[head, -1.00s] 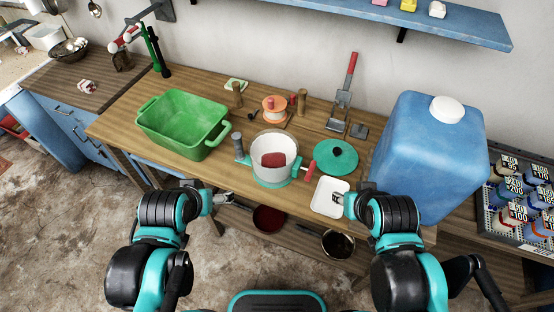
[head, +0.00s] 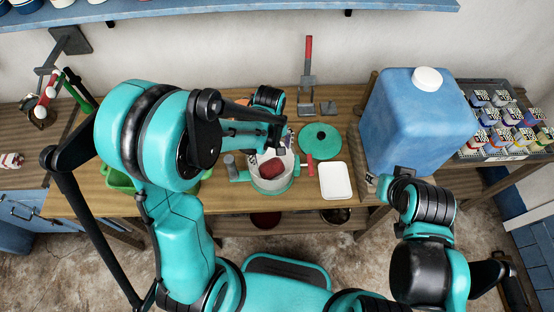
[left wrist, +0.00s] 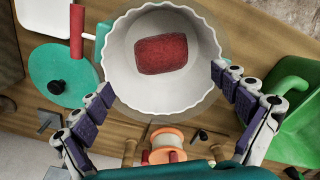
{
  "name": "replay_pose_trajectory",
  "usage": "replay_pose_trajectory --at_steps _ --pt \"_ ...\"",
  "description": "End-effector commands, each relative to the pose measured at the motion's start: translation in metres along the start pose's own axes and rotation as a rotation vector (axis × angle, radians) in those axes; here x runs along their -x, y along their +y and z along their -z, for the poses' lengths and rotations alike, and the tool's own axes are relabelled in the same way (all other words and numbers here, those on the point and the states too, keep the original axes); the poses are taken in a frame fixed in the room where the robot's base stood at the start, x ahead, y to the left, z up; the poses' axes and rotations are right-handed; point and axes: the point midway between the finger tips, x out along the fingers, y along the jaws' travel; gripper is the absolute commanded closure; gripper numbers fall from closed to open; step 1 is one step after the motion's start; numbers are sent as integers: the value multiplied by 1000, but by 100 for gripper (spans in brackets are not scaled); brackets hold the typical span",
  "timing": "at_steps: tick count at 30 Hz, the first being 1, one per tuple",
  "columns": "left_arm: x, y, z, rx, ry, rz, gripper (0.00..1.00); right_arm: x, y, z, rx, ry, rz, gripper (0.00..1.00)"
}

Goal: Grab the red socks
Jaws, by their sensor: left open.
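The red socks (head: 271,167) appear as a rounded red bundle inside a white pot (head: 273,184) with a wavy rim. In the left wrist view the red socks (left wrist: 161,54) lie inside the white pot (left wrist: 117,72), in plain sight. My left gripper (head: 283,143) is above the pot's far side, partly hidden by its own arm. In the left wrist view my left gripper (left wrist: 162,80) is open and empty, its fingers spread to either side of the pot. My right gripper (head: 371,184) is low beside the blue jug, too small to read.
A teal lid (head: 320,141) and a white tray (head: 336,181) lie right of the pot. A large blue jug (head: 415,120) stands further right. A green basin (left wrist: 298,125) is beside the pot, mostly hidden by my arm in the head view. A spool (left wrist: 167,140) stands behind the pot.

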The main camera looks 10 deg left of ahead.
Motion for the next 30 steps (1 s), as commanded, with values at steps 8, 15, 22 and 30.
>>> replay_pose_trajectory --at_steps 8,15,22,30 --pt "-31 0 0 11 -5 6 3 -7 0 -5 0 0 0 60" --pt "-66 -4 4 10 -4 6 3 -18 0 -13 0 0 0 60" --pt "-81 -4 4 9 -4 5 3 -20 0 -15 0 0 0 60" --pt "-80 -4 4 9 -4 5 29 -20 0 -14 0 0 0 60"
